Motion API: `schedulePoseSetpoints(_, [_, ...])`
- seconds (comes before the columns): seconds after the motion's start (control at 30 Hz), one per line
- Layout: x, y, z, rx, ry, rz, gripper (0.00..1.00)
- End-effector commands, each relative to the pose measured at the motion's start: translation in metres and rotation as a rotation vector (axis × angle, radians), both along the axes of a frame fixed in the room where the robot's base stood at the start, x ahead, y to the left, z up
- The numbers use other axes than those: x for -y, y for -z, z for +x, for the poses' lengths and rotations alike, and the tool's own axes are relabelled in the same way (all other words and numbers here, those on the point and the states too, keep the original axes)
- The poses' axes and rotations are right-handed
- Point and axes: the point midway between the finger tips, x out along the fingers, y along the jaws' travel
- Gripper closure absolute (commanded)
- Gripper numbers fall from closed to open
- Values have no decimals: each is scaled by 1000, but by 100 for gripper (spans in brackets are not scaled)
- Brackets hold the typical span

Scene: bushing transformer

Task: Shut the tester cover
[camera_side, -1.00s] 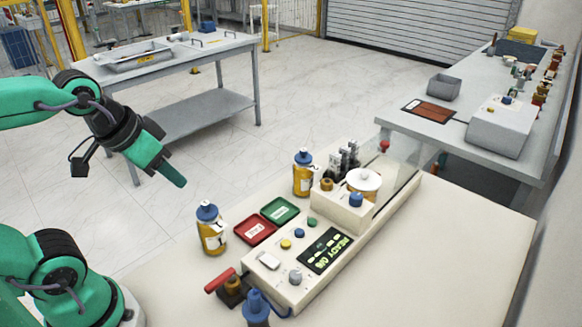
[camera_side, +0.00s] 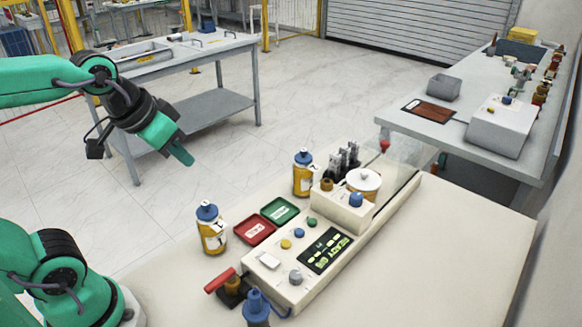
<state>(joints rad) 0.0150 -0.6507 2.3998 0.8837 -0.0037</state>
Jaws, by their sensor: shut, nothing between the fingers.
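The cover's exact angle is hard to tell. A white round part (camera_side: 364,181) sits in the tester, uncovered from this view. My gripper (camera_side: 186,158) is shut and empty, in the air at the left, well away from the cover.
Yellow bottles with blue caps (camera_side: 211,232) (camera_side: 303,175) stand left of the tester. Red (camera_side: 255,230) and green (camera_side: 280,210) trays lie between. A red-handled device (camera_side: 232,287) and a blue-topped part (camera_side: 256,308) are at the front. The table's right side is clear.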

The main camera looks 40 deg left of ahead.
Motion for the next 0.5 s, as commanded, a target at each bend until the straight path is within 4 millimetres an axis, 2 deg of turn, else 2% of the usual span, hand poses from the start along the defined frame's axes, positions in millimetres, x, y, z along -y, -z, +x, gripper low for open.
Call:
schedulePoseSetpoints(0.3, [14,-38,80,37,30,-5,100])
schedulePoseSetpoints(0.5, [26,-54,135,63,50,-10,100])
